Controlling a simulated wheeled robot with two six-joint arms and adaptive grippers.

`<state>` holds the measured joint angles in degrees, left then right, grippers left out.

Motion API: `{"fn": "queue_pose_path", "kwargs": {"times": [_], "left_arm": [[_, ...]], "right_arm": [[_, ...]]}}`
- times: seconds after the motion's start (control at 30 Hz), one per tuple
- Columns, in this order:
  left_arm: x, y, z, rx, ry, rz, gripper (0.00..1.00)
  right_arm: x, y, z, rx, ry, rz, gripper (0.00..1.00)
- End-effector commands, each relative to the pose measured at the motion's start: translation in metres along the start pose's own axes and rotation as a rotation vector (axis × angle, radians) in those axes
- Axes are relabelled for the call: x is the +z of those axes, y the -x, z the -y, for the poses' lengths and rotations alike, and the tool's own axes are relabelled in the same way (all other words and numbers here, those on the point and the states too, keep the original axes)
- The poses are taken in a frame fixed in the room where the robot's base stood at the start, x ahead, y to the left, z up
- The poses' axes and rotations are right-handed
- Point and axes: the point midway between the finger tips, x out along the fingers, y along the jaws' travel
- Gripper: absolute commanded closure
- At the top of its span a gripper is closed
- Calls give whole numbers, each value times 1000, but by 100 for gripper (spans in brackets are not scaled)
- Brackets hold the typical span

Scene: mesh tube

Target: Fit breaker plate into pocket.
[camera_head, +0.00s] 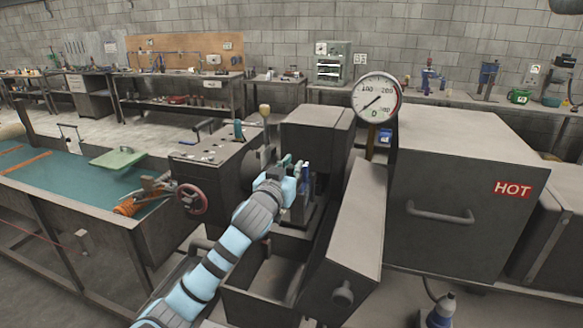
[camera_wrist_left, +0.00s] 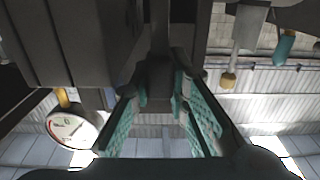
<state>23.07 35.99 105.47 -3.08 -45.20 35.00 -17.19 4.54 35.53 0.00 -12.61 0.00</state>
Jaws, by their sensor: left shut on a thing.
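My left arm reaches into the gap between the grey machine block on the left and the block on the right. My left gripper (camera_head: 290,172) is in that gap. In the left wrist view, its teal-padded fingers (camera_wrist_left: 160,112) are on either side of a dark grey piece (camera_wrist_left: 160,78), shut on it. I cannot tell from its shape whether this piece is the breaker plate. The pocket cannot be made out; the arm and gripper cover part of the gap. My right gripper is not in view.
A large grey box marked HOT (camera_head: 455,185) stands to the right, with a dial gauge (camera_head: 377,98) beside it. A machine block with a red handwheel (camera_head: 192,198) is on the left. A green-topped bench (camera_head: 60,180) holds a green tray (camera_head: 118,158). The gap is narrow.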

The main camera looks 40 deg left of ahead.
Motion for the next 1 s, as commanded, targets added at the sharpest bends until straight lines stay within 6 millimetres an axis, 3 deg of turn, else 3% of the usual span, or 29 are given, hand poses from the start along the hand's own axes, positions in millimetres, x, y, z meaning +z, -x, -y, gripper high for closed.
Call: {"fn": "queue_pose_path", "kwargs": {"times": [1.0], "left_arm": [[-3, 0, 0, 2, 1, -6, 100]], "right_arm": [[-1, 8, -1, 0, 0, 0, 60]]}}
